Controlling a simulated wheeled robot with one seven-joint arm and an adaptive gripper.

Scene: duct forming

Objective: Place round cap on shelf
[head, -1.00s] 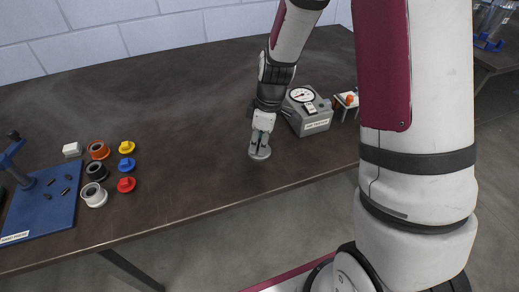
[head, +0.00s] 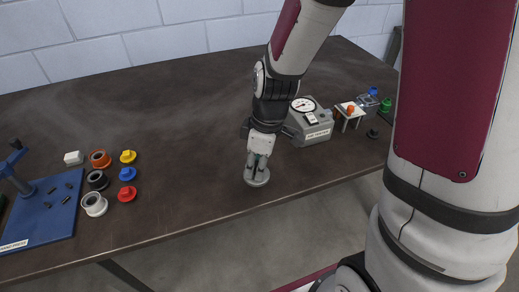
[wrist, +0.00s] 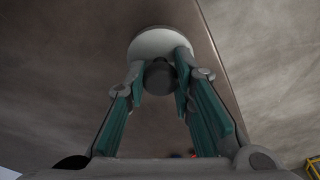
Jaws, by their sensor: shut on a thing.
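My gripper (head: 257,172) is shut on a round cap (head: 257,180), a pale grey disc with a dark knob, low over the front part of the dark table. In the wrist view the round cap (wrist: 160,43) shows its pale rim beyond the fingers, and its knob sits between the green pads of my gripper (wrist: 168,75). I cannot tell whether the cap touches the table. A small white stand (head: 350,109) with an orange piece on top is to the right, possibly the shelf; I cannot tell for sure.
A grey gauge box (head: 310,125) stands just right of my gripper. Blue and green pieces (head: 376,98) lie at the far right. A blue press board (head: 45,208) and several coloured caps and rings (head: 127,174) are at left. The middle of the table (head: 190,130) is clear.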

